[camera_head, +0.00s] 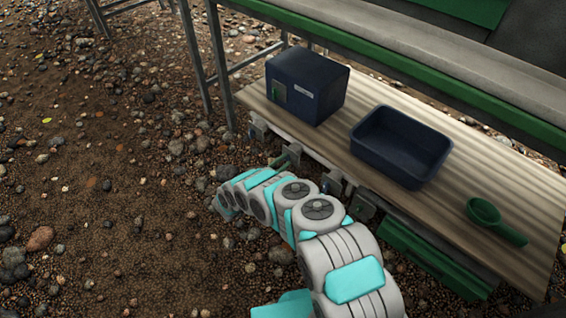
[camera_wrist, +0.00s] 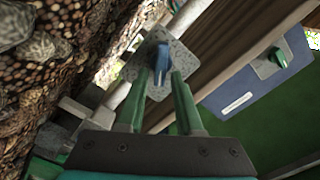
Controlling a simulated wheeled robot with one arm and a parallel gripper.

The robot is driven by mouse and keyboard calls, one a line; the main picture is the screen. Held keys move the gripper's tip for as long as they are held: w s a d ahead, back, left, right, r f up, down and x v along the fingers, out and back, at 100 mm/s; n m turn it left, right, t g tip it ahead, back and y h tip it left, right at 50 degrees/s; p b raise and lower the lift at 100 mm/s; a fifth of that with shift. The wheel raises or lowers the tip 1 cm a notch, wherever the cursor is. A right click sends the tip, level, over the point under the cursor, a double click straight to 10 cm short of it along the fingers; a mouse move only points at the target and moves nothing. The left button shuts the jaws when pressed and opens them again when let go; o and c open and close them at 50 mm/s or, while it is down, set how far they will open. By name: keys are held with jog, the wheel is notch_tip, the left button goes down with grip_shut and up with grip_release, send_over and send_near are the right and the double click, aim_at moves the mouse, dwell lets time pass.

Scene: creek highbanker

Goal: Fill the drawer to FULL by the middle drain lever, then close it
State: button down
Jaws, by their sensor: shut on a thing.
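My gripper (camera_wrist: 161,78) has green fingers, and in the wrist view they are closed around a small blue lever (camera_wrist: 160,58) on a grey speckled plate. In the head view my gripper (camera_head: 284,161) is at the row of fittings under the shelf's front edge; my own arm hides part of it. I cannot tell from the views which lever of the row this is.
On the wooden shelf (camera_head: 367,92) stand a dark blue box (camera_head: 325,85), an empty-looking dark blue tray (camera_head: 402,148) and a green scoop (camera_head: 497,223). A metal frame (camera_head: 219,60) rises at the back. Stony ground (camera_head: 90,200) lies open to the left.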

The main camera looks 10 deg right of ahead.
jog(key=c, duration=0.8)
grip_release()
jog(key=shift+c, duration=0.2)
jog(key=shift+a, duration=0.1)
jog(key=v, duration=0.7)
jog(key=shift+s+a, duration=0.25)
jog(key=b+v, duration=0.2)
jog(key=v, duration=1)
dwell(4.3)
